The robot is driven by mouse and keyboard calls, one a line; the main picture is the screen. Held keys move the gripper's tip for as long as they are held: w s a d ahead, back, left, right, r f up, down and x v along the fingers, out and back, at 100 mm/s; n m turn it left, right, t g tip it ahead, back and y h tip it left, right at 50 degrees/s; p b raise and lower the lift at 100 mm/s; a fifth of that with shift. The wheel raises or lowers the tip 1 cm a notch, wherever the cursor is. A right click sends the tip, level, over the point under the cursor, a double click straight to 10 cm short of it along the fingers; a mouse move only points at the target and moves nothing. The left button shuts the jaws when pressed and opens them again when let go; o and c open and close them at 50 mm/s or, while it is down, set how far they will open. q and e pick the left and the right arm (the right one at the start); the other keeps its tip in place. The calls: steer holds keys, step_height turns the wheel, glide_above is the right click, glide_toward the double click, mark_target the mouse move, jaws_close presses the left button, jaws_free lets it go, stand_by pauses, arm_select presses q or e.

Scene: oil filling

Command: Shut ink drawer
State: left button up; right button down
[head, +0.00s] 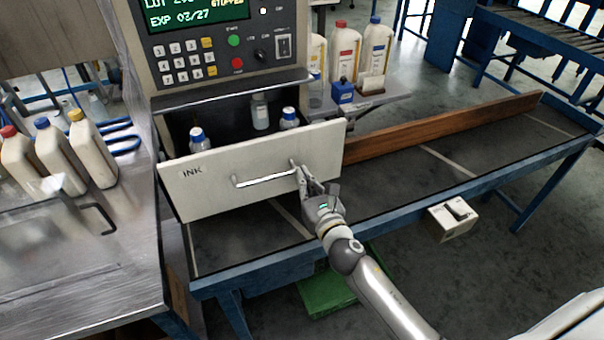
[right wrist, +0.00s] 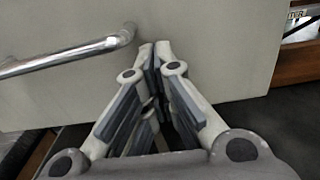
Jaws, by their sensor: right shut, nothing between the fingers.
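The ink drawer (head: 205,195) is pulled out from under the control panel, and its white front is marked INK. Several small bottles with blue caps stand inside, one of them at the left (head: 197,140). A metal handle (head: 265,180) runs across the drawer front and also shows in the right wrist view (right wrist: 70,55). My right gripper (head: 303,172) is shut and empty, with its fingertips at the drawer front by the handle's right end. In the right wrist view its closed fingertips (right wrist: 154,48) are close to the front; I cannot tell if they touch. My left gripper is not in view.
A control panel (head: 215,55) stands above the drawer. A steel table (head: 90,265) with several capped jugs is at the left. A dark bench with a wooden rail (head: 440,128) extends right; its surface is mostly clear. More jugs stand on a shelf behind.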

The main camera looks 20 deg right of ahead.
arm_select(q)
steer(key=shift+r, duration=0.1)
arm_select(e)
steer(key=shift+w, duration=0.6)
